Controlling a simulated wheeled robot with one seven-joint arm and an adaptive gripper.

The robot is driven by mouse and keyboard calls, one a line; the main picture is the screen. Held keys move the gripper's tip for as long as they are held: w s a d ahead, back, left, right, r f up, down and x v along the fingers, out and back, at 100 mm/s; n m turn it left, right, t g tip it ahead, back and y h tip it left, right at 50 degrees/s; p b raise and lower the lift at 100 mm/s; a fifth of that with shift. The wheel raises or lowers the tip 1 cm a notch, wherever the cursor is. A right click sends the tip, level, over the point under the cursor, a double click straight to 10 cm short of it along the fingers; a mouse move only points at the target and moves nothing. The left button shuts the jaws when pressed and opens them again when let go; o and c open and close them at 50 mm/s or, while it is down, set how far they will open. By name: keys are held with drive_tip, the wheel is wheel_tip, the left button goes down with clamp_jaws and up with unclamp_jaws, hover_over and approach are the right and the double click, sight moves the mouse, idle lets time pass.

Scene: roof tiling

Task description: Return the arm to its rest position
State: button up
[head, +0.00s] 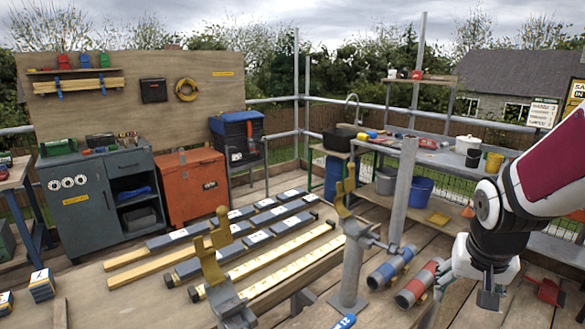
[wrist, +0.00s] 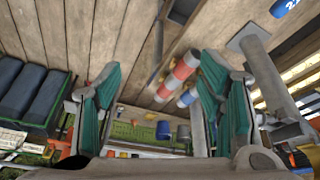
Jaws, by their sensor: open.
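My arm reaches in from the right edge of the head view, and my gripper (head: 488,296) hangs from its wrist at the lower right, pointing down. In the wrist view my gripper (wrist: 160,95) shows two teal-padded fingers spread wide apart. Nothing is between them; wooden planks and a striped roll lie beyond the gap. In the head view the gripper's fingers are partly hidden by the wrist. It is to the right of a red striped roll (head: 417,284) and a blue striped roll (head: 390,267).
A grey post (head: 352,265) with a bracket stands left of the rolls. A wooden table (head: 150,290) bears several battens and curved brackets. A red object (head: 545,291) lies on the planks at right. A workbench (head: 440,158) with buckets stands behind.

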drive_tip(key=s+a+r+n+y+p, duration=0.1)
drive_tip(key=s+a+r+n, duration=0.1)
drive_tip(key=s+a+r, duration=0.4)
drive_tip(key=s+a+r+n+y+p, duration=0.1)
drive_tip(key=s+a+r+n, duration=0.2)
drive_tip(key=s, duration=0.9)
drive_tip(key=a+r, duration=0.3)
drive_tip(key=a, duration=0.1)
drive_tip(key=shift+a+t, duration=0.3)
drive_tip(key=shift+a, duration=0.1)
idle(0.3)
